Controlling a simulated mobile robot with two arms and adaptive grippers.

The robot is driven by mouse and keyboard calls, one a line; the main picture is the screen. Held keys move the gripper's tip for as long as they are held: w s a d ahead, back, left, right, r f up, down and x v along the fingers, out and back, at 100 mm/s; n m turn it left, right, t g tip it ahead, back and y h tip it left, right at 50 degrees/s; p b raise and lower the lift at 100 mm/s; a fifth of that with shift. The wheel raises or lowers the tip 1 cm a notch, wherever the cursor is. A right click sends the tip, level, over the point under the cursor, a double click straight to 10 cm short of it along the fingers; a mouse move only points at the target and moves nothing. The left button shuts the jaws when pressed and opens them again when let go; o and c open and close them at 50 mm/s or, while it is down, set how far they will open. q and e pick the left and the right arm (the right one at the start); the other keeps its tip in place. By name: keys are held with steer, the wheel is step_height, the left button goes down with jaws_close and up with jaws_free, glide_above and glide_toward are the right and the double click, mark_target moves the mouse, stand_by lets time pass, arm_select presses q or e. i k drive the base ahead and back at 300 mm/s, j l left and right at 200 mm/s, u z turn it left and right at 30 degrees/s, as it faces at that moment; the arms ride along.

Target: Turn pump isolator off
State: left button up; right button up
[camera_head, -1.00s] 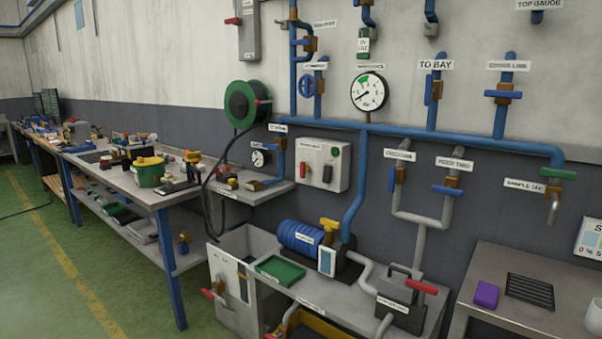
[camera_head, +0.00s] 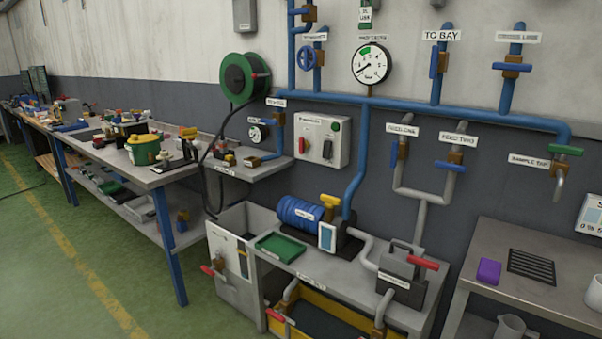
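A pale control box (camera_head: 319,140) is mounted on the wall below the blue main pipe. It has a red part (camera_head: 302,145) at its left, a black switch (camera_head: 327,149) at the lower middle and a green button (camera_head: 336,126) at the upper right. Its label is too small to read surely, so I cannot confirm that it is the pump isolator. The blue pump (camera_head: 300,212) sits on the bench below, with a yellow-handled valve (camera_head: 330,200) beside it. Neither of my grippers is in view.
A grey bench (camera_head: 345,283) with a green tray (camera_head: 281,247) and a red-handled unit (camera_head: 402,275) stands below the box. A pressure gauge (camera_head: 371,63) and several valves line the pipes. Green floor (camera_head: 60,270) is clear at left.

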mark_target(304, 144)
steer(key=i+j+z, duration=0.1)
steer(key=i+j, duration=0.25)
steer(key=i+j+z, duration=0.1)
steer(key=i+j, duration=0.55)
steer(key=j, duration=0.25)
steer(key=i+j+z, duration=0.15)
steer(key=i+j, duration=0.2)
steer(key=j, duration=0.1)
